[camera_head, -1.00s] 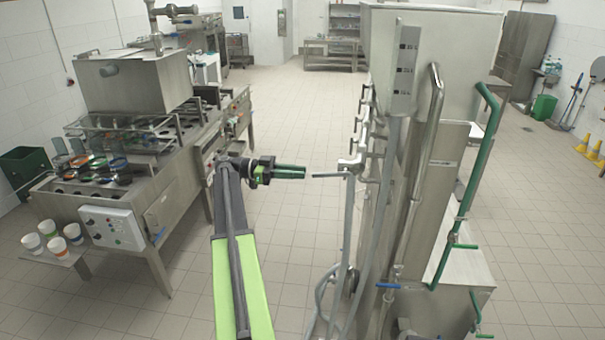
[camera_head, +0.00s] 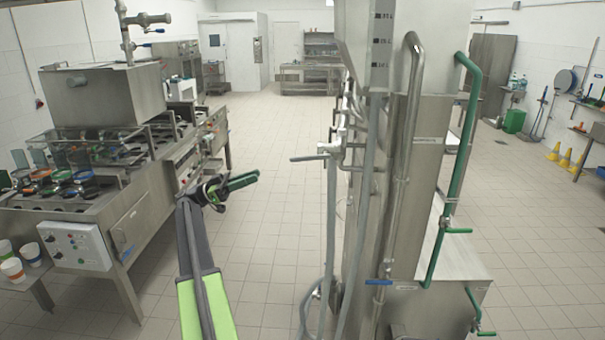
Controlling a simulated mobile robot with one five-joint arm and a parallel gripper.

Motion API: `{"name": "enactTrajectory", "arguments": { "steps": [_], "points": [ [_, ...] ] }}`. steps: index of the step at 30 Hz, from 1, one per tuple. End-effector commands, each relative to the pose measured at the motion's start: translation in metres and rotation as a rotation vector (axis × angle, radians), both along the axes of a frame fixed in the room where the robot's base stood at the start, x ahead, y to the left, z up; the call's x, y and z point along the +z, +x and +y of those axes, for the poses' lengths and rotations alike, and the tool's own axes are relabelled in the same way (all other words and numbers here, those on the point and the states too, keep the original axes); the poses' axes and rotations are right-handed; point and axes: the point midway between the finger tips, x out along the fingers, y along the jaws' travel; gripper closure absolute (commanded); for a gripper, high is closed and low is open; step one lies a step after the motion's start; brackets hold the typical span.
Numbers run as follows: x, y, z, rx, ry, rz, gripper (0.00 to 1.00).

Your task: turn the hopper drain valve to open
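My gripper (camera_head: 243,181) has dark green fingers that point right, in the open aisle between two steel machines. It touches nothing, and its small, overlapping fingers do not show whether it is open or shut. A grey lever (camera_head: 308,158) sits on a valve at the near left side of the right machine, to the right of and a little above my gripper, with a clear gap between. A blue lever (camera_head: 379,282) is lower on that machine, and green levers (camera_head: 458,231) are on its green pipe. Which one is the hopper drain valve, I cannot tell.
The left machine (camera_head: 122,215) has a steel hopper (camera_head: 103,94) on top and a control box (camera_head: 73,246) in front. Cups (camera_head: 13,269) stand on its low shelf. A grey hose (camera_head: 304,305) hangs beside the right machine. The tiled aisle (camera_head: 265,130) is clear.

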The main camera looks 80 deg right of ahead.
Motion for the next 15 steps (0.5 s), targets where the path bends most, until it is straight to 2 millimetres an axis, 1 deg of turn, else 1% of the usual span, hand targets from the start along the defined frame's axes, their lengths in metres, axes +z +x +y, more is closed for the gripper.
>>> {"name": "enactTrajectory", "arguments": {
  "steps": [4, 7, 11, 15],
  "points": [
    [0.005, -0.004, 0.000, -0.001, 0.000, -0.001, 0.80],
    [0.012, -0.018, -0.001, -0.002, 0.000, -0.001, 0.80],
    [0.025, -0.046, -0.003, -0.004, 0.001, -0.002, 0.80],
    [0.039, -0.079, -0.007, -0.003, 0.000, -0.002, 0.80]
  ]
}}
